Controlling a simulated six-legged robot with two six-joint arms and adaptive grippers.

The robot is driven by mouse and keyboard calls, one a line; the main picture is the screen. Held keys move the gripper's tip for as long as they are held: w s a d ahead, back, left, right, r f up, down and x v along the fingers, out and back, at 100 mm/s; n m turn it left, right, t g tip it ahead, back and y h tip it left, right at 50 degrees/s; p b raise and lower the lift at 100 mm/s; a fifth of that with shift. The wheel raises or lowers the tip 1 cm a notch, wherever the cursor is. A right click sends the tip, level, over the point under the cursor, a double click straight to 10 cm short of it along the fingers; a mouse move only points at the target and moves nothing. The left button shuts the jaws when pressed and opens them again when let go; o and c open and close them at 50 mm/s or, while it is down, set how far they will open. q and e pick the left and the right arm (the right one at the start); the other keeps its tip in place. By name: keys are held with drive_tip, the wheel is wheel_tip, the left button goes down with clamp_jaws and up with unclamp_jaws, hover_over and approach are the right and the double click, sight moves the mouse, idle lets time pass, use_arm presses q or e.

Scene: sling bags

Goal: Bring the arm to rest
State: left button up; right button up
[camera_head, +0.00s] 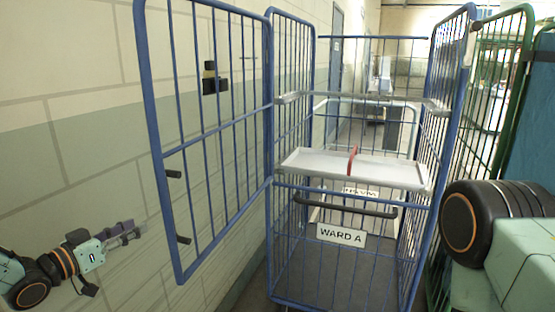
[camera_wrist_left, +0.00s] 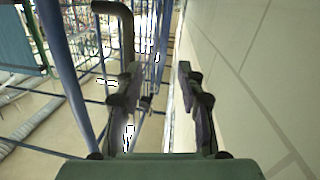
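My left gripper (camera_head: 122,233) is low at the left edge of the head view, in front of the wall and left of the open cage door. In the left wrist view its two fingers (camera_wrist_left: 160,88) stand apart with nothing between them. The blue cage trolley (camera_head: 340,250) stands in the middle with its door (camera_head: 215,130) swung out to the left. Its bars also show in the left wrist view (camera_wrist_left: 68,75), to the left of the fingers. My right gripper is out of view.
A white shelf (camera_head: 320,165) inside the trolley has a red strip (camera_head: 352,160) across it. A "WARD A" sign (camera_head: 341,235) hangs on the front. A green cage (camera_head: 500,60) stands at the right. The pale wall (camera_head: 60,130) runs close along the left.

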use_arm(q)
drive_tip(key=s+d+f+n+g+y+b, duration=0.1)
drive_tip(key=s+d+f+n+g+y, duration=0.2)
drive_tip(key=f, duration=0.4)
drive_tip(key=s+d+f+g+b, duration=0.1)
drive_tip(key=s+d+f, duration=0.2)
drive_tip(key=s+f, duration=0.3)
drive_tip(key=s+d+f+n+g+y+b, duration=0.1)
drive_tip(key=s+d+f+n+g+y, duration=0.2)
drive_tip(key=f, duration=0.6)
drive_tip(key=s+d+f+g+b, duration=0.1)
drive_tip(key=s+f, duration=0.4)
drive_tip(key=s, duration=0.5)
drive_tip(key=s+d+f+m+g+y+b, duration=0.1)
drive_tip(key=s+f+g, duration=0.3)
drive_tip(key=s, duration=0.7)
drive_tip(key=s+d+f+g+b, duration=0.1)
drive_tip(key=s+f+g+b, duration=0.2)
drive_tip(key=s, duration=0.8)
wheel_tip(320, 180, down, 3)
drive_tip(key=shift+d+r+y+b, duration=0.2)
drive_tip(key=shift+y+b, duration=0.1)
drive_tip(key=shift+y, duration=0.1)
